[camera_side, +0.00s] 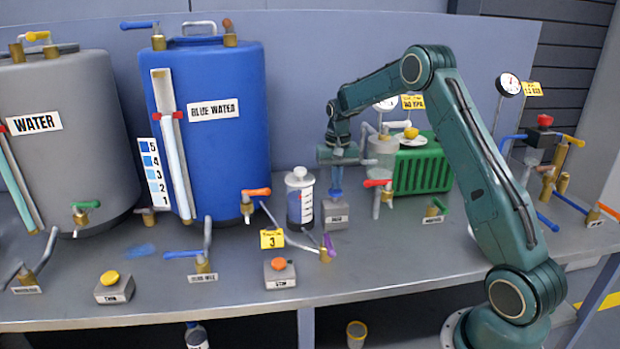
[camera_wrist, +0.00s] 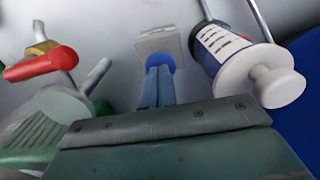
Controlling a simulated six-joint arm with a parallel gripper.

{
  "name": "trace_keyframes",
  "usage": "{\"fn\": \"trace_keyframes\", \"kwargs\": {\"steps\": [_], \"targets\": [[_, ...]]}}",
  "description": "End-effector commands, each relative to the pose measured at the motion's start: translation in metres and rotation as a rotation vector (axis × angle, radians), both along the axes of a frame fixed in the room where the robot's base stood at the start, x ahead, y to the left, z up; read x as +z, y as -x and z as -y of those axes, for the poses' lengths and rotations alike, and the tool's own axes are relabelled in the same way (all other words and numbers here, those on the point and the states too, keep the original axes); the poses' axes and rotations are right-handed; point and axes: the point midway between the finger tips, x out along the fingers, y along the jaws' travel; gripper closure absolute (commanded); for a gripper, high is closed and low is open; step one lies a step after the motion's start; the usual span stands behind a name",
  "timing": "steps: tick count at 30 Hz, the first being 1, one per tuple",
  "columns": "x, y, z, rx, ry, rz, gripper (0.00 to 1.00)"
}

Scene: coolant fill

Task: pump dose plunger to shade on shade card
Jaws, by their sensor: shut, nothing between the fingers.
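My gripper (camera_side: 337,178) is shut and empty, pointing down above a small grey box (camera_side: 336,217) with a blue round top (camera_side: 335,193). In the wrist view the closed fingers (camera_wrist: 158,88) line up with the blue top (camera_wrist: 160,62) on the pale box (camera_wrist: 158,40); I cannot tell whether they touch. The box's label is too small to read. Left of it stands a clear dosing cylinder (camera_side: 300,205) with a white knob, holding dark blue liquid; the knob (camera_wrist: 277,85) also shows in the wrist view. The shade card (camera_side: 152,172), blue swatches numbered 1 to 5, stands beside the blue tank's sight tube (camera_side: 175,150).
A yellow tag (camera_side: 271,239) reads 3. The blue tank (camera_side: 225,130) and grey water tank (camera_side: 65,140) stand at left. A red-handled valve (camera_side: 378,184) and green pump (camera_side: 425,165) are close right of my gripper. Button boxes (camera_side: 280,273) sit in front.

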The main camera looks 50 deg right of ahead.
Motion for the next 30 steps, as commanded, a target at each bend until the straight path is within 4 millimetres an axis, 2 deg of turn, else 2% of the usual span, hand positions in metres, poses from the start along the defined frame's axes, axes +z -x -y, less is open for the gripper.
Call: {"fn": "trace_keyframes", "kwargs": {"steps": [14,21,30], "targets": [[-0.006,0.0,0.0,0.0,-0.001,-0.001,1.0],[-0.03,0.0,0.0,0.0,-0.001,-0.002,1.0],[-0.033,0.0,0.0,0.0,-0.001,-0.003,1.0]]}}
